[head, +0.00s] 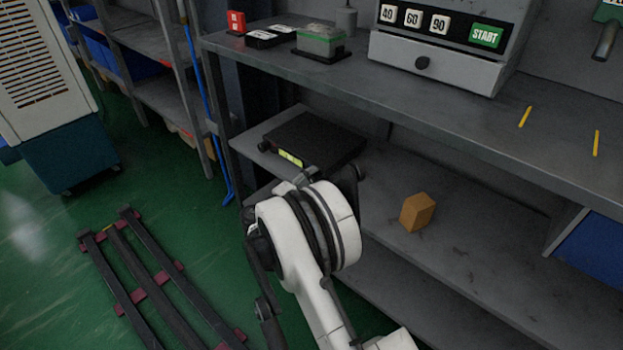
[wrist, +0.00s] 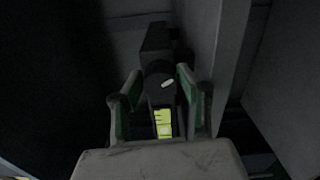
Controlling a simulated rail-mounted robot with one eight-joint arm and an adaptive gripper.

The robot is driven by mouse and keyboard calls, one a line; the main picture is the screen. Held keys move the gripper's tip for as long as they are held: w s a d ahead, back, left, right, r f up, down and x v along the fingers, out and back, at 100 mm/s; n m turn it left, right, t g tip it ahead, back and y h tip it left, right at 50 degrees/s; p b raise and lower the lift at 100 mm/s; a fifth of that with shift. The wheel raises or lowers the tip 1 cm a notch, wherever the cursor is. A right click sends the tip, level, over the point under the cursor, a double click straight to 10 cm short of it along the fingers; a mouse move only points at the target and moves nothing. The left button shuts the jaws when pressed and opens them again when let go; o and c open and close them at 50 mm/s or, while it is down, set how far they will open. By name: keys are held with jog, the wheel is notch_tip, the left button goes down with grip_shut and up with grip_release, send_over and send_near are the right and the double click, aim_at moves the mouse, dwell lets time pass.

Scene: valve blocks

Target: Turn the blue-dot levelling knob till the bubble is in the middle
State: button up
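The dark levelling block (head: 318,138) lies on the middle shelf, with a yellow-green vial (head: 290,158) on its front face. A black knob (head: 264,146) is at its left corner. In the wrist view a dark knob (wrist: 160,76) with a pale mark shows between the fingertips, and the vial (wrist: 163,122) is below it. I see no blue dot, and the bubble's place is too small to tell surely. My gripper (wrist: 160,78) is open, its fingers on either side of the knob with narrow gaps. In the head view my arm hides the fingertips.
The upper shelf (head: 390,75) overhangs the block. A wooden block (head: 417,212) lies to the right on the middle shelf (head: 470,225), with bare shelf around it. A shelf post (head: 215,115) stands at the left. A dark rack (head: 150,285) lies on the green floor.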

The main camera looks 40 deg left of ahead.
jog(key=shift+o, duration=1.2)
jog(key=s, duration=1.2)
jog(key=shift+a, duration=0.4)
